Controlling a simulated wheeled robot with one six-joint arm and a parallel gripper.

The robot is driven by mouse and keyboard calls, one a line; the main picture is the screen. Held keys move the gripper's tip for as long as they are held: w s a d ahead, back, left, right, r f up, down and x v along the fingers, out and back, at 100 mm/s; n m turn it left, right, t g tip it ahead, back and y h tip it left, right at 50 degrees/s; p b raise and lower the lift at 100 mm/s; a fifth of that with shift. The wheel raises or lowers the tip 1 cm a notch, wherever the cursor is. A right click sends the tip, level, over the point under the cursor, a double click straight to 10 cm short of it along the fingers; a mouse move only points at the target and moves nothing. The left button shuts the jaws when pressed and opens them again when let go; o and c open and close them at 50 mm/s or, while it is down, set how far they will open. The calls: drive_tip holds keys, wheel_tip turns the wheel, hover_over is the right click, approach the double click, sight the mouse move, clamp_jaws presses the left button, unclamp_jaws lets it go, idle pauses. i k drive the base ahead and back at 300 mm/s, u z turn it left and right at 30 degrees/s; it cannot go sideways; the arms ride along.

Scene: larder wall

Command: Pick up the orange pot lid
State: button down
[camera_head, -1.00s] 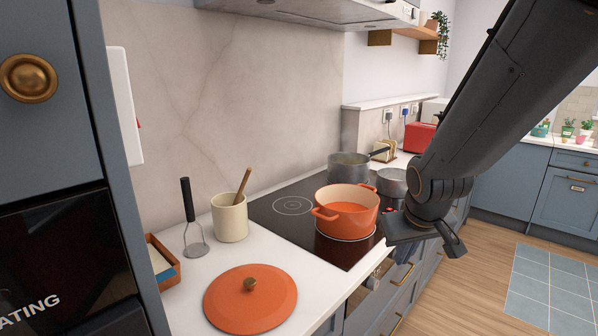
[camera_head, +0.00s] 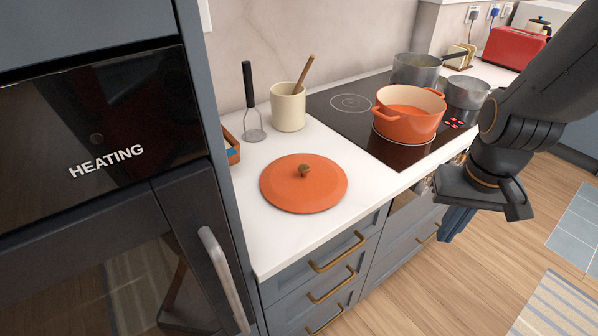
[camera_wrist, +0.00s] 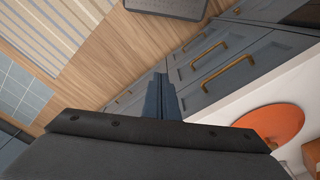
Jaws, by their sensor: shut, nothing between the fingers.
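The orange pot lid (camera_head: 318,193) lies flat on the white counter, left of the hob, with a brass-coloured knob (camera_head: 304,170) on top. My gripper (camera_head: 456,222) is to the right of the lid, out in front of the drawers and apart from the counter. Its fingers (camera_wrist: 161,97) are together and empty in the wrist view. In the head view my wrist hides part of the gripper.
An orange pot (camera_head: 408,128) stands on the black hob (camera_head: 335,115), with two grey pans (camera_head: 416,70) behind. A cream crock (camera_head: 288,112) and a masher (camera_head: 250,95) stand behind the lid. A tall oven unit (camera_head: 90,140) borders the counter's left. Drawer handles (camera_head: 337,254) stick out below.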

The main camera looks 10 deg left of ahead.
sight(300, 183)
drive_tip(key=u, duration=0.55)
drive_tip(key=k, duration=1.3)
drive_tip(key=z, duration=0.15)
drive_tip(key=i, duration=0.5)
drive_tip(key=z, duration=0.5)
drive_tip(key=i, duration=1.25)
drive_tip(key=u, duration=0.85)
